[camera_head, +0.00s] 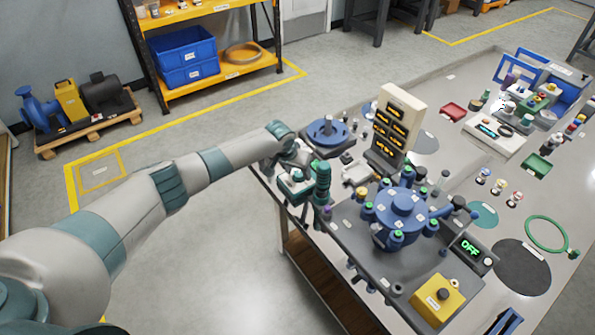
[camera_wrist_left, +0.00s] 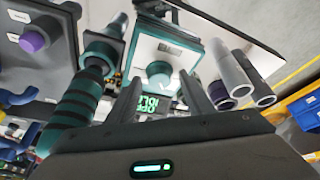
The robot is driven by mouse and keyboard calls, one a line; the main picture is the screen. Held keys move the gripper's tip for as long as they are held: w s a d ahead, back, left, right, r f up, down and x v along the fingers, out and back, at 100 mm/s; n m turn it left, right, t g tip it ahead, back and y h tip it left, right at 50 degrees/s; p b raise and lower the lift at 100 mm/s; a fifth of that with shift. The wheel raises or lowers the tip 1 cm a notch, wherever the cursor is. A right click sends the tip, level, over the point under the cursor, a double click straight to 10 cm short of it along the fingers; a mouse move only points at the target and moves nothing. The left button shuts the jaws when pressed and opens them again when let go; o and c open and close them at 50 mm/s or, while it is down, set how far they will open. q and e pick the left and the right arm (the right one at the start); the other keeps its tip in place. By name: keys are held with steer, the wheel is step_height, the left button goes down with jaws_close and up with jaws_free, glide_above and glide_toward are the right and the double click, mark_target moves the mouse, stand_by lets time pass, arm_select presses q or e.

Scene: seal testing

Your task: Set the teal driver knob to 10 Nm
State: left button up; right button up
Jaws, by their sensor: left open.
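The teal knob (camera_wrist_left: 158,73) sits on the white and teal box in the left wrist view. A small green digital readout (camera_wrist_left: 148,103) shows below the knob; its digits are too blurred to read surely. In the head view this small teal box (camera_head: 295,183) is at the left edge of the table, beside a green ribbed handle (camera_head: 322,185). My left gripper (camera_head: 294,165) is over the box. In the left wrist view its open fingers (camera_wrist_left: 161,82) point at the knob, one on either side, with no clear contact. My right gripper is not in view.
The dark teal ribbed handle (camera_wrist_left: 77,100) stands close left of my fingers in the wrist view. Grey tubes (camera_wrist_left: 236,75) are close on the right. A blue flanged fixture (camera_head: 400,210) and an orange-lit display panel (camera_head: 398,120) stand further right on the table.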

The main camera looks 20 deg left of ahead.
arm_select(q)
steer(key=shift+c, duration=0.2)
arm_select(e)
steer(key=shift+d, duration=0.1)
arm_select(q)
steer(key=c, duration=1)
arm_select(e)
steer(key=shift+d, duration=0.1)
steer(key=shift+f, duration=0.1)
